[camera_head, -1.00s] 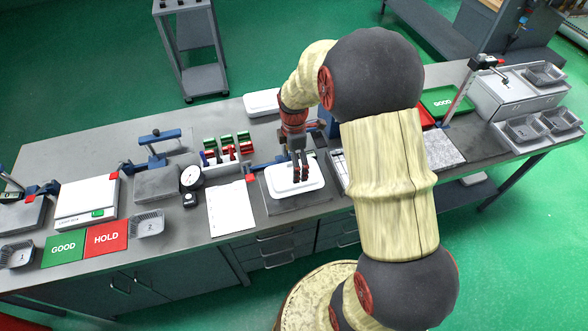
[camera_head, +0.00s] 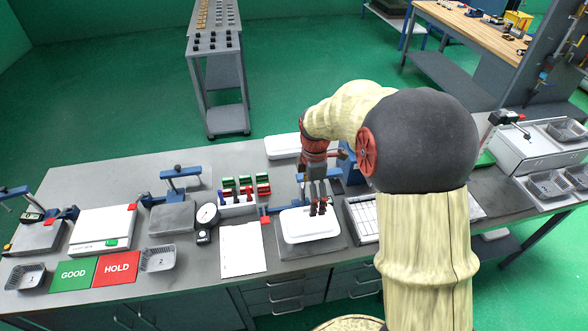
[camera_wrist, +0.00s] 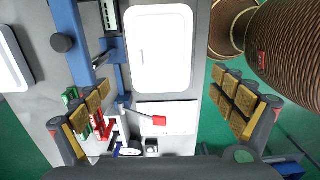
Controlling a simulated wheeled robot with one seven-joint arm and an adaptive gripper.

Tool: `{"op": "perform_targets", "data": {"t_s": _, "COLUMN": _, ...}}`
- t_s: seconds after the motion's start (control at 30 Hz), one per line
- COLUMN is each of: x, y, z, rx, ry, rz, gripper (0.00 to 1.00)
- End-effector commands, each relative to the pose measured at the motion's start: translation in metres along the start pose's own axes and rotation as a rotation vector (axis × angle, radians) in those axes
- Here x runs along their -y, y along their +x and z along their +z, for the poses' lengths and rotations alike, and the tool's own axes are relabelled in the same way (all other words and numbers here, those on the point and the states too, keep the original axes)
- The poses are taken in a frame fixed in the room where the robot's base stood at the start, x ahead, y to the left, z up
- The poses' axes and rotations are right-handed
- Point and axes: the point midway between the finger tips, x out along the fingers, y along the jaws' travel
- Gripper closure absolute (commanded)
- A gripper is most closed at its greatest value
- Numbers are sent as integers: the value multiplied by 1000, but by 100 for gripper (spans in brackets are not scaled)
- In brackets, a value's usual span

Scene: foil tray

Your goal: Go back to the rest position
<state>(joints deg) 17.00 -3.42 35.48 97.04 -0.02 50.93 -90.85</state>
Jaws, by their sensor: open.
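My gripper (camera_head: 318,210) points down over the white rounded tray (camera_head: 296,226) near the middle of the bench. Its jaws are open with nothing between them. In the wrist view the two padded fingers stand wide apart at left and right, and a white tray (camera_wrist: 160,50) shows ahead between them. In the head view the fingers overlap part of the tray, so I cannot tell the exact gap above it. The white tray lies on a dark plate (camera_head: 335,246). My arm hides part of the bench to the right.
Foil trays marked 1 (camera_head: 27,276) and 2 (camera_head: 158,259) flank the green GOOD (camera_head: 73,274) and red HOLD (camera_head: 117,267) cards. A dial gauge (camera_head: 207,215), a white sheet (camera_head: 241,250) and colored bins (camera_head: 245,187) stand left of my gripper. More foil trays (camera_head: 547,184) are at right.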

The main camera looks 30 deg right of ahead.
Motion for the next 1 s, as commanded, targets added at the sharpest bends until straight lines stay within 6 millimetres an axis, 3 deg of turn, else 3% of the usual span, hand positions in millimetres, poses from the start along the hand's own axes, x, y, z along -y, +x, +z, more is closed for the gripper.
{"op": "perform_targets", "data": {"t_s": 0.27, "x": 0, "y": 0, "z": 0, "rx": 0, "ry": 48, "rz": 0, "gripper": 4}}
{"op": "perform_targets", "data": {"t_s": 0.4, "x": 4, "y": 3, "z": 0, "rx": 1, "ry": 252, "rz": -9, "gripper": 4}}
{"op": "perform_targets", "data": {"t_s": 0.5, "x": 26, "y": 11, "z": 0, "rx": 10, "ry": 476, "rz": -44, "gripper": 4}}
{"op": "perform_targets", "data": {"t_s": 0.57, "x": 40, "y": 6, "z": -1, "rx": 14, "ry": 618, "rz": -47, "gripper": 4}}
{"op": "perform_targets", "data": {"t_s": 0.8, "x": 106, "y": -46, "z": -24, "rx": -25, "ry": 1125, "rz": 36, "gripper": 4}}
{"op": "perform_targets", "data": {"t_s": 1.0, "x": 168, "y": -86, "z": -48, "rx": -149, "ry": 1369, "rz": 141, "gripper": 4}}
